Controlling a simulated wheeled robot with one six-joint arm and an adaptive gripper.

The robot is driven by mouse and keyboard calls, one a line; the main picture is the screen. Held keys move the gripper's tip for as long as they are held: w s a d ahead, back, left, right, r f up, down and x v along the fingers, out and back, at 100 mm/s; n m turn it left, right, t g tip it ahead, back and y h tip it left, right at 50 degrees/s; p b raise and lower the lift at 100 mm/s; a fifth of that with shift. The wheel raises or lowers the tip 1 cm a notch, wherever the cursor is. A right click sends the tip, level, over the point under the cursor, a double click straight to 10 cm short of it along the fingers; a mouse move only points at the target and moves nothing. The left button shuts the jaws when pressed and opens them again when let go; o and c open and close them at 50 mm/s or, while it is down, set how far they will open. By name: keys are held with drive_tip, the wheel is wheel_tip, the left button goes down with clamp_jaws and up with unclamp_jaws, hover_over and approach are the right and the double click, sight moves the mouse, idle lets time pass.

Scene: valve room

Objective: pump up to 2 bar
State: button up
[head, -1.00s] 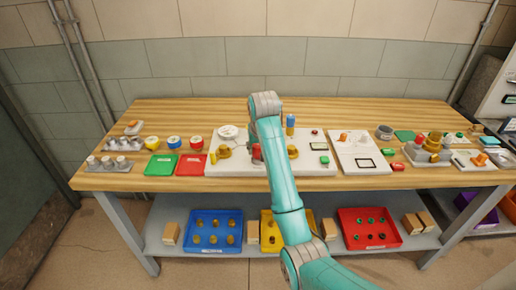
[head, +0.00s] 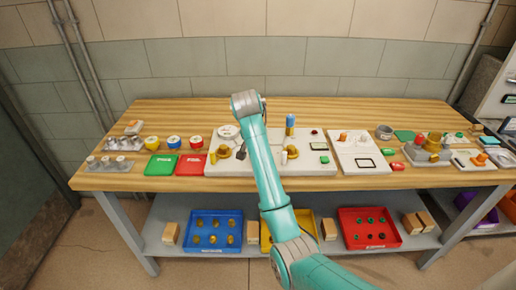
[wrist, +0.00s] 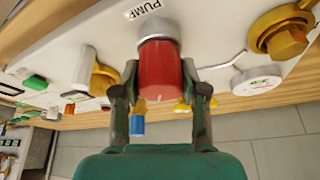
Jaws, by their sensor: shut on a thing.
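The red pump handle (wrist: 162,75) stands on a grey collar by the PUMP label on the white panel (wrist: 225,22). My gripper (wrist: 154,92) is shut on it, one finger at each side. In the head view my arm hides the handle, and only a dark bit of my gripper (head: 241,152) shows. A round white dial (head: 228,132) lies at the panel's back left; it also shows in the wrist view (wrist: 257,82), edge-on. I cannot read its value. A brass valve (head: 224,150) sits in front of the dial, and another brass fitting (wrist: 103,78) is on the handle's other side.
A blue-topped post (head: 291,122) stands at the panel's back, and a green button (head: 324,160) at its right. Red (head: 191,166) and green (head: 160,166) plates lie left of the panel. A second white panel (head: 360,150) is to the right. The back wooden strip is largely clear.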

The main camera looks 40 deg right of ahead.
drive_tip(key=shift+f+m, duration=0.1)
drive_tip(key=shift+m, duration=0.5)
drive_tip(key=shift+g, duration=0.3)
drive_tip(key=o, duration=1.1)
drive_tip(key=shift+o, duration=0.2)
